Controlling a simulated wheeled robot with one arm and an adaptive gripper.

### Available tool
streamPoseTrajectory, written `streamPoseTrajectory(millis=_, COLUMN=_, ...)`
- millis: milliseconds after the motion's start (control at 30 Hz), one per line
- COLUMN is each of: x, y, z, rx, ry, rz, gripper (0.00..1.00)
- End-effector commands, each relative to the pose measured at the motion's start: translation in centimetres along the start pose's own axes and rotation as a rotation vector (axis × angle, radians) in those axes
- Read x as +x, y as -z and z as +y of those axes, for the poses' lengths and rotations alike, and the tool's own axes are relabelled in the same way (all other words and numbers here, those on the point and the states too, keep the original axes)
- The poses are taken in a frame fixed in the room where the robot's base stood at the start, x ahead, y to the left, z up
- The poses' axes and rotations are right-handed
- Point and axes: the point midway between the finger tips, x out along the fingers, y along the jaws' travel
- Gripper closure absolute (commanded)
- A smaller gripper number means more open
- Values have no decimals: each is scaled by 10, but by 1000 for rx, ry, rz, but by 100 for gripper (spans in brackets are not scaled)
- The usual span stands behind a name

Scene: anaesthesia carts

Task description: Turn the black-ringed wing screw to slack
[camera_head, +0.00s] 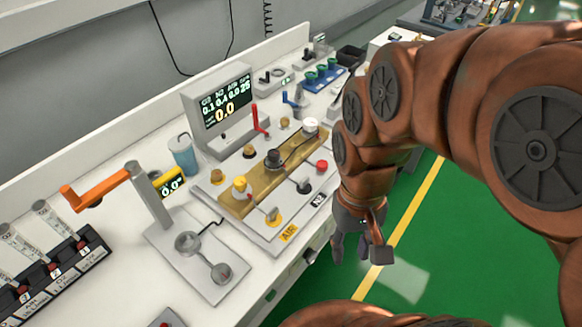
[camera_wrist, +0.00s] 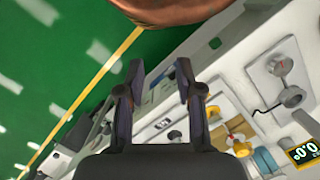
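The black-ringed wing screw (camera_head: 304,186) appears as a small grey piece with a dark base on the pale valve plate (camera_head: 262,238), between a red knob (camera_head: 322,166) and a yellow-ringed screw (camera_head: 273,216). Its wing angle is too small to read. My gripper (camera_head: 360,248) hangs fingers down, off the cart's front side, to the right of the screw and apart from it. In the wrist view my gripper (camera_wrist: 160,96) has its two fingers spread with nothing between them.
A brass block (camera_head: 257,180) with black, white and yellow knobs lies behind the screw. A red lever (camera_head: 257,122) and a display (camera_head: 222,100) stand farther back. An orange-handled post (camera_head: 148,195) rises at left. Green floor (camera_head: 425,235) lies open beyond the cart edge.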

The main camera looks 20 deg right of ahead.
Motion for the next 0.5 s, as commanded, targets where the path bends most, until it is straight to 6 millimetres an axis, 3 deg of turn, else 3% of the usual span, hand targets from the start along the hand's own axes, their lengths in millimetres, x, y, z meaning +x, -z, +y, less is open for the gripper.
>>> streamPoseTrajectory(millis=200, x=-24, y=50, z=-7, rx=190, ry=46, rz=-38, gripper=65)
streamPoseTrajectory(millis=500, x=-42, y=127, z=-9, rx=435, ry=106, rz=-84, gripper=65)
